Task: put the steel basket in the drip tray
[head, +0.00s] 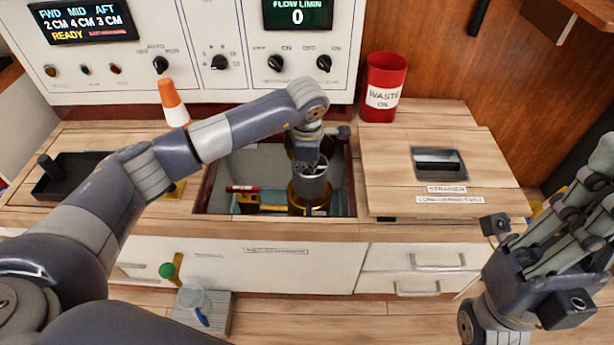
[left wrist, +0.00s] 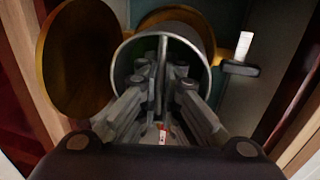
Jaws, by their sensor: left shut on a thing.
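The steel basket (head: 312,188) is a grey cylinder in the open well of the counter; its round rim shows in the left wrist view (left wrist: 203,38). My left gripper (head: 308,163) reaches down into the well and is shut on the basket, its fingers together at the rim (left wrist: 160,68). A brass housing (head: 297,205) surrounds the basket's lower part; how deep the basket sits in it is hidden. The drip tray (head: 88,183), black and shallow, lies on the counter at the left. My right gripper (head: 575,215) is at the right edge, its fingertips partly cut off.
A wooden hatch cover (head: 475,160) with a recessed handle lies right of the well. A red waste oil bin (head: 383,85) stands behind it. An orange and white cone (head: 173,103) stands between tray and well. A round brass lid (left wrist: 80,60) is beside the housing.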

